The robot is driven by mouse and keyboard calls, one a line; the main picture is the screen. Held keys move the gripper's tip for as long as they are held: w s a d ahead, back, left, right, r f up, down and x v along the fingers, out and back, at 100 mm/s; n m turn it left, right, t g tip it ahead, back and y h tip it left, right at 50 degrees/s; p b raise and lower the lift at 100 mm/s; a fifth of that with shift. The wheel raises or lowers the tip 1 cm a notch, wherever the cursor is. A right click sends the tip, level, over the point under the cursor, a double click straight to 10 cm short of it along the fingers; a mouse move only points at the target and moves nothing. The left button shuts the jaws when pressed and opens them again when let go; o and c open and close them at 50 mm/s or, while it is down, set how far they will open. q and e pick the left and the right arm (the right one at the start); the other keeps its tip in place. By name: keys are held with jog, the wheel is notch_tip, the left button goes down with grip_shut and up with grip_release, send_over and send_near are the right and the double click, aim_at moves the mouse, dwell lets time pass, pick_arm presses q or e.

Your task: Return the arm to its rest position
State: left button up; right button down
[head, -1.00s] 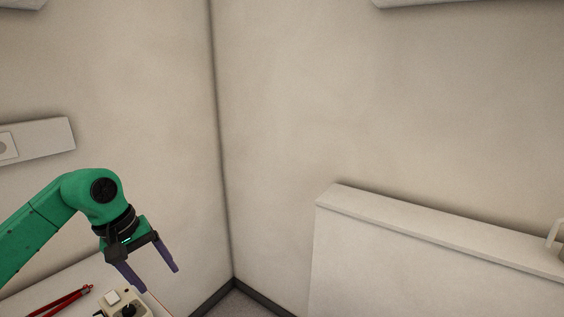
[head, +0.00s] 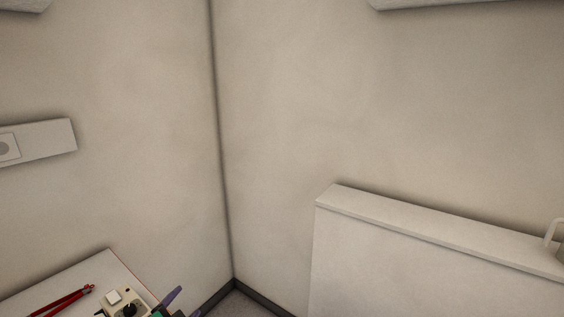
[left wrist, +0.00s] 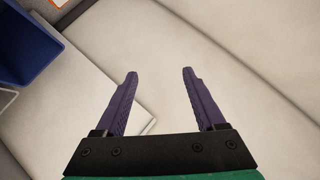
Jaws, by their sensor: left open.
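My left gripper (left wrist: 159,76) shows in the left wrist view with its two purple fingers apart and nothing between them. In the head view only a bit of the left gripper (head: 182,301) shows at the bottom edge, beside the table corner; the rest of the arm is out of the picture. My right gripper is in neither view.
A white table (head: 100,265) at lower left holds red-handled pliers (head: 62,300) and a beige device with a black knob (head: 124,303). A white panel (head: 420,260) stands at right. A blue bin (left wrist: 28,45) shows in the left wrist view.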

pick_arm(q)
jog(key=s+a+f+n+g, duration=0.1)
jog(key=s+f+n+g, duration=0.75)
jog(key=s+f, duration=0.65)
jog(key=s+f+g+b, duration=0.1)
jog(key=s+f+b, duration=0.2)
jog(key=f, duration=1.2)
jog(key=s+f+g+b, duration=0.1)
jog(key=s+f+b, duration=0.3)
jog(key=f, duration=1.2)
jog(key=s+a+f+g+b, duration=0.1)
jog(key=s+a+f+b, duration=0.2)
jog(key=s+f, duration=1.2)
jog(key=shift+s+f+m+h, duration=0.15)
jog(key=shift+f+m+h, duration=0.15)
jog(key=shift+m, duration=0.15)
